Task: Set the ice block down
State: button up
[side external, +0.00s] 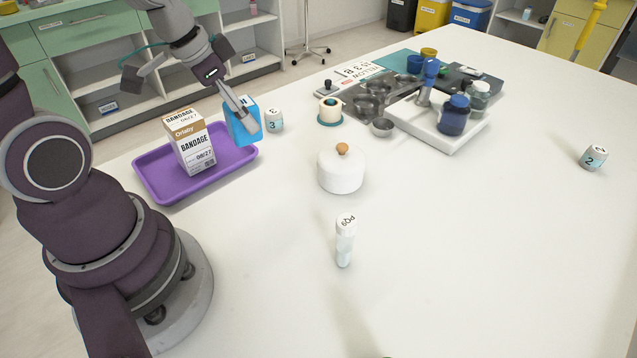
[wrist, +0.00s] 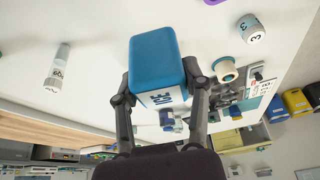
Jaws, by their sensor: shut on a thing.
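The ice block (side external: 238,128) is a blue block with a white lettered label. In the wrist view the ice block (wrist: 160,62) sits between both fingers of my gripper (wrist: 163,88), which is shut on it. In the side view my gripper (side external: 241,112) comes down from the upper left, and the block appears at the right end of the purple tray (side external: 160,196). I cannot tell whether the block's underside touches anything.
A bandage box (side external: 189,146) stands upright in the tray. A white cylinder marked 3 (side external: 274,120) is close to the block's right. The right foreground is clear.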

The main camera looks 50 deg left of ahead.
jog(key=shift+r, duration=0.7)
jog(key=s+d+m+g+h, duration=0.3)
jog(key=d+m+g+h, duration=0.1)
jog(key=d+m, duration=1.1)
jog(key=s+d+m+g+y, duration=0.1)
jog(key=s+d+m+g, duration=0.3)
jog(key=s+d+m, duration=0.45)
jog(key=shift+m+y, duration=0.3)
jog(key=shift+m, duration=0.35)
jog(key=f, duration=0.8)
jog(key=s+f, duration=0.1)
jog(key=f, duration=0.4)
jog(key=shift+f, duration=0.1)
jog(key=o, duration=1.2)
jog(key=shift+f, duration=0.1)
